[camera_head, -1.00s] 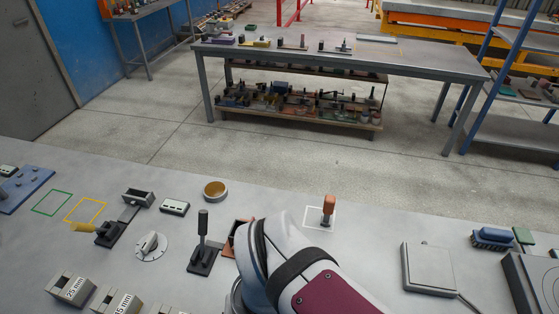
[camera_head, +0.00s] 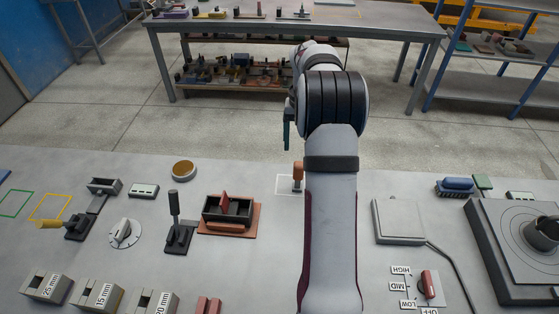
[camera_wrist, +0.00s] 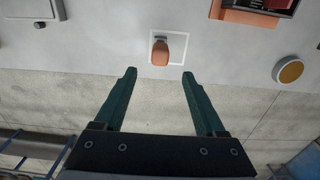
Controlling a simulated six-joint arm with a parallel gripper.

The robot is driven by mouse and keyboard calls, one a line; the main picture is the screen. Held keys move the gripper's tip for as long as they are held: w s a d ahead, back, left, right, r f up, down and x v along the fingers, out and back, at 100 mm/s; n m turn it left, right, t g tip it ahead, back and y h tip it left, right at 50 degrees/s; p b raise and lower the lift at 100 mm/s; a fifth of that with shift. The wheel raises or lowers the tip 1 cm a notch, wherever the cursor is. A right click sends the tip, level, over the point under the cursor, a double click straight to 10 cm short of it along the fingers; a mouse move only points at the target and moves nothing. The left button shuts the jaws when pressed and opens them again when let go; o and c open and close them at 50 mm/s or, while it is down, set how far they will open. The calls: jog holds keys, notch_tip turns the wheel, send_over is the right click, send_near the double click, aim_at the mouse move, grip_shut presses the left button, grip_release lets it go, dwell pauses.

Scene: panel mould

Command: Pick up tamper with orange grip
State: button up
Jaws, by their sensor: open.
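The tamper with orange grip (camera_head: 298,174) stands upright inside a white outlined square (camera_head: 283,190) near the far edge of the table. My arm partly covers that square in the head view. In the wrist view the tamper (camera_wrist: 160,52) shows just beyond the fingertips, about midway between them. My gripper (camera_wrist: 159,72) is open and empty, its two dark green fingers spread apart. In the head view the gripper (camera_head: 287,140) hangs beyond and above the tamper, over the table's far edge, not touching it.
An open black mould box (camera_head: 228,212) on an orange base stands left of the tamper. A black upright lever (camera_head: 175,210) and a round dish (camera_head: 184,170) are further left. A grey flat plate (camera_head: 399,222) lies to the right. The table around the square is clear.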

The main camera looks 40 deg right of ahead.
notch_tip(320, 180, down, 14)
jog(key=shift+s+a+r, duration=0.1)
jog(key=shift+c, duration=0.3)
grip_shut()
